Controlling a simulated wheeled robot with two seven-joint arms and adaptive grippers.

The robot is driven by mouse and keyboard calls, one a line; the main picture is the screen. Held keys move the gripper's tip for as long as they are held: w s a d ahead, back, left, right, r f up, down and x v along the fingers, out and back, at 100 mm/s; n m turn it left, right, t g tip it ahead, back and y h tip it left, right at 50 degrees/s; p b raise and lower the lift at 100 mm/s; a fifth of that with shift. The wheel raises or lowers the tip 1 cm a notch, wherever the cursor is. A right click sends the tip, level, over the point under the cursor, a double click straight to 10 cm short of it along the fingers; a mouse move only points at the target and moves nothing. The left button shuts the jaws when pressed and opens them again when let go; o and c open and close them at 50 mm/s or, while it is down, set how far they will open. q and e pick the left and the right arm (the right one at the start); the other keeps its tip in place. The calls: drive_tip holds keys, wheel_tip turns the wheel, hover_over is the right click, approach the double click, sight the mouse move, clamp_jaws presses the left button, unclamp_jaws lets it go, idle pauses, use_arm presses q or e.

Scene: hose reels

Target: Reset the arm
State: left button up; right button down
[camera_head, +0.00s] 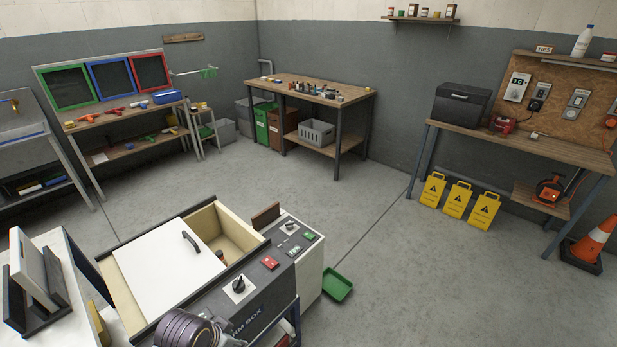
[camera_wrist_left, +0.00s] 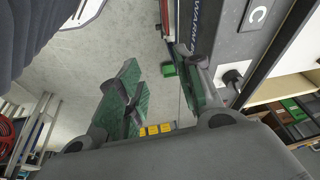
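My left gripper (camera_wrist_left: 156,72) shows in the left wrist view with its two green-padded fingers apart and nothing between them. It is close to the dark front panel of the warm box (camera_wrist_left: 222,32). In the head view, a dark ribbed part of my arm (camera_head: 188,329) shows at the bottom edge, in front of the warm box (camera_head: 253,318); the gripper fingers cannot be made out there. The box's white lid (camera_head: 165,262) is slid partly aside, leaving the wooden compartment (camera_head: 232,238) partly open. My right gripper is in neither view.
A small green tray (camera_head: 338,284) lies on the floor right of the box. Yellow signs (camera_head: 457,200) stand before the right workbench (camera_head: 530,144), with a traffic cone (camera_head: 596,243) at far right. A white-topped stand (camera_head: 75,300) is at left. The middle floor is clear.

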use_arm(q)
drive_tip(key=s+a+r+n+y, duration=0.1)
drive_tip(key=s+a+n, duration=0.2)
drive_tip(key=n, duration=0.1)
drive_tip(key=s+f+g, duration=0.1)
drive_tip(key=s+f, duration=0.1)
drive_tip(key=f, duration=1.5)
drive_tip(key=s+f, duration=0.2)
drive_tip(key=f, duration=1.5)
drive_tip(key=s+a+f, duration=0.2)
drive_tip(key=s+f, duration=0.7)
drive_tip(key=s, duration=0.1)
drive_tip(key=s+a+f+g, duration=0.1)
drive_tip(key=s+f, duration=0.8)
drive_tip(key=s, duration=0.2)
drive_tip(key=shift+s+a+f+g, duration=0.2)
drive_tip(key=shift+a+f+g, duration=0.1)
drive_tip(key=shift+a, duration=0.1)
drive_tip(key=shift+s+r, duration=0.1)
drive_tip(key=shift+s, duration=0.05)
